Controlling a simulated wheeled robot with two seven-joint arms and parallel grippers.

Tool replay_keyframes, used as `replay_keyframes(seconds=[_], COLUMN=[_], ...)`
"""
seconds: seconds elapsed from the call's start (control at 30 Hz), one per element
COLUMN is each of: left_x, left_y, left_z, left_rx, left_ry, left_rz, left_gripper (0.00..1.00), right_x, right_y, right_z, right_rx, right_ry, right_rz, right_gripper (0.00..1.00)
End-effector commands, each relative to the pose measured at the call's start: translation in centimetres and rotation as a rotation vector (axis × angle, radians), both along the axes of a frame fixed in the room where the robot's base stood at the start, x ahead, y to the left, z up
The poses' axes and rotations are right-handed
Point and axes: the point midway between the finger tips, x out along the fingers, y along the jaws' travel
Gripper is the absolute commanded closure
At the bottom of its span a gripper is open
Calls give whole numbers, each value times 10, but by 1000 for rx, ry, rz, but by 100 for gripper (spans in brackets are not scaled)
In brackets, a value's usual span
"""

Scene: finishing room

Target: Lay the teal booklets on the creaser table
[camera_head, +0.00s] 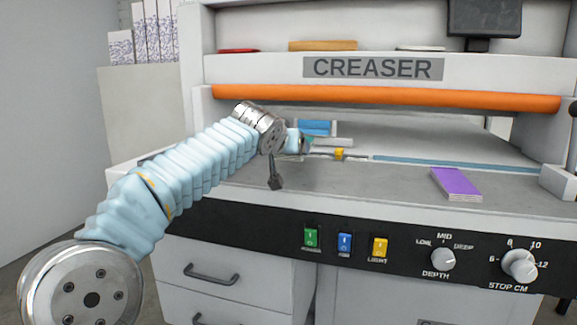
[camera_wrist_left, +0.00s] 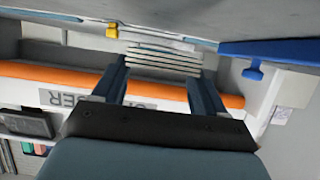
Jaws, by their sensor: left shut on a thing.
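My left gripper (camera_head: 298,142) reaches in over the creaser table (camera_head: 370,185), its fingers mostly hidden behind my wrist in the head view. A small teal patch of the booklets (camera_head: 309,144) shows just beyond it. In the left wrist view, the two fingers (camera_wrist_left: 160,72) are shut on a stack of booklets (camera_wrist_left: 163,58), whose pale page edges show between the fingertips. The stack is close to the table surface; I cannot tell whether it touches. My right gripper is not in view.
A purple booklet stack (camera_head: 457,183) lies on the table's right part. The orange bar (camera_head: 390,98) spans above. The table's front middle is clear.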

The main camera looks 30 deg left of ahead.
Motion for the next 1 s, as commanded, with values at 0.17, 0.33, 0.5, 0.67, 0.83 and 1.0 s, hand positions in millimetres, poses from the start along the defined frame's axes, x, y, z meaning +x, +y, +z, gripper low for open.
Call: replay_keyframes(seconds=[0.17, 0.33, 0.5, 0.67, 0.83, 1.0], left_x=[8, 8, 8, 8, 8, 8], left_y=[9, 9, 9, 8, 9, 9], left_z=[-15, -41, -44, -45, -47, -47], left_rx=[0, 1, 1, 1, 0, 0], left_ry=[1, 0, -2, -2, -1, -1], left_rz=[1, 0, -1, -1, -1, -1], left_gripper=[62, 62, 62, 62, 19, 3], right_x=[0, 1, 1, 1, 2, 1], right_y=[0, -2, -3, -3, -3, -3], right_z=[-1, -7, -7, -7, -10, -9], right_rx=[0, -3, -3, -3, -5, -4], right_ry=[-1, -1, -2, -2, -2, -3], right_rz=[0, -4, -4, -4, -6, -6], right_gripper=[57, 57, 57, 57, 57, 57])
